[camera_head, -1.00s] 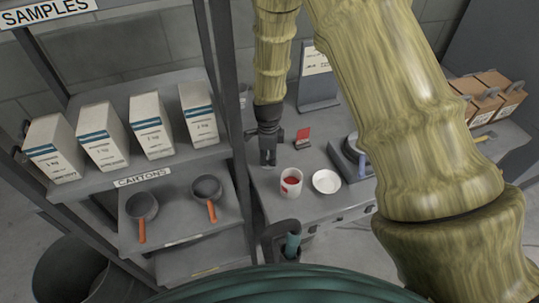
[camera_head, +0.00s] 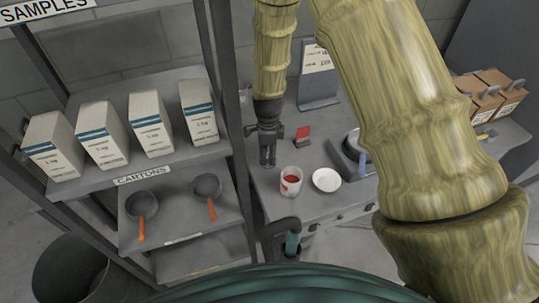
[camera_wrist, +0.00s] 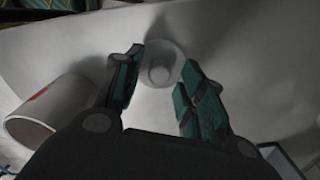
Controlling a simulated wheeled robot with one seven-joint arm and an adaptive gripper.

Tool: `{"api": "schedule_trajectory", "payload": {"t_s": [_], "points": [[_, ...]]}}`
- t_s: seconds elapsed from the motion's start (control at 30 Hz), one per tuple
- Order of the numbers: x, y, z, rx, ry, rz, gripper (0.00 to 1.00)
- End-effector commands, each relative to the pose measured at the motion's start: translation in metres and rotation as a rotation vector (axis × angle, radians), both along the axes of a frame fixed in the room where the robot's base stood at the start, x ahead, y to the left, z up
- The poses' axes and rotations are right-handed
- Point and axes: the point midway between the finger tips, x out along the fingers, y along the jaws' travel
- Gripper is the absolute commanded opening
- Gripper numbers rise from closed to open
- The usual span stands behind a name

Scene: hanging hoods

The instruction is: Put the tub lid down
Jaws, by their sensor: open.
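My gripper (camera_wrist: 162,80) is open, its two fingers spread and pointing down at the grey table top. A pale round lid with a central knob (camera_wrist: 160,68) lies on the table between and just beyond the fingertips; whether the fingers touch it I cannot tell. The white tub (camera_wrist: 48,112) stands to the left in the wrist view. The lid cannot be made out in the head view.
A white dish (camera_head: 326,180) stands right of the tub. A shelf with cartons (camera_head: 152,125) and pans (camera_head: 141,205) borders the left.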

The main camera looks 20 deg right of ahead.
Motion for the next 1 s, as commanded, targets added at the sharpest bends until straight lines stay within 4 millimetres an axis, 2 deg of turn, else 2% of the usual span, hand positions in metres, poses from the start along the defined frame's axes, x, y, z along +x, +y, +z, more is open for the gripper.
{"api": "schedule_trajectory", "payload": {"t_s": [0.7,1.0], "points": [[0.0,0.0,0.089,0.0,-0.002,0.0,0.4],[0.0,0.0,0.109,-0.001,0.001,0.001,0.4]]}}
